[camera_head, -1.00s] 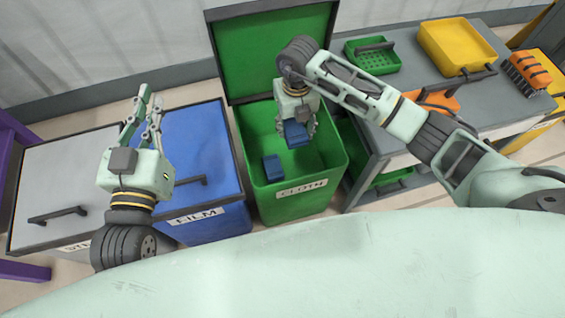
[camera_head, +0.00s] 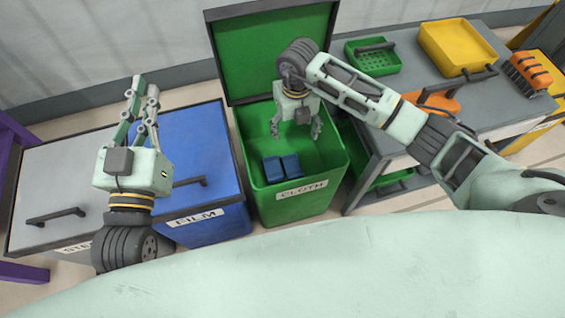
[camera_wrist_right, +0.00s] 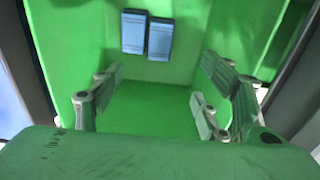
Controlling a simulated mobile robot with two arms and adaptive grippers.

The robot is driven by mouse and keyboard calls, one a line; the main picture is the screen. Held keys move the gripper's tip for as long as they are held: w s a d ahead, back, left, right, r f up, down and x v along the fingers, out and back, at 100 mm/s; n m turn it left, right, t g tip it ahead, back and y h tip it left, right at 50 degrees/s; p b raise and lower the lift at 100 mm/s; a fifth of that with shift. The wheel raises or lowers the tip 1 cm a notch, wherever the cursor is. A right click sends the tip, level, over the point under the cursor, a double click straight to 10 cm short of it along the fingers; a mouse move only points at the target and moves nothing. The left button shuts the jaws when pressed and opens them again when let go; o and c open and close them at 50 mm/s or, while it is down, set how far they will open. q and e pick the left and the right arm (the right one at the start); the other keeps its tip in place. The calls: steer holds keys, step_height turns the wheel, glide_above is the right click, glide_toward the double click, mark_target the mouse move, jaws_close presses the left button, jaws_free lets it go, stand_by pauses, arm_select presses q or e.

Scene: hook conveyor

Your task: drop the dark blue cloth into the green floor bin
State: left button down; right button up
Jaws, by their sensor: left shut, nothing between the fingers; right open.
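The green bin (camera_head: 320,198) labelled CLOTH stands on the floor with its lid (camera_head: 270,55) raised. Two folded dark blue cloths lie side by side inside it: a left one (camera_head: 272,169) and a right one (camera_head: 291,166). The right wrist view also shows the left cloth (camera_wrist_right: 133,32) and the right cloth (camera_wrist_right: 160,39) on the green interior. My right gripper (camera_head: 295,132) points down over the bin, open and empty, apart from both cloths. In the right wrist view its fingers (camera_wrist_right: 160,105) are spread. My left gripper (camera_head: 143,90) is shut and empty, pointing up in front of the blue bin.
A blue bin (camera_head: 228,150) labelled FILM and a grey bin (camera_head: 30,180), both closed, stand at left. At right, a grey cart (camera_head: 400,95) carries a green basket (camera_head: 375,60), a yellow tray (camera_head: 455,42), an orange item (camera_head: 440,103) and an orange brush (camera_head: 530,70).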

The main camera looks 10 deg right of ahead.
step_height(320, 180, up, 12)
stand_by(0.6)
stand_by(0.4)
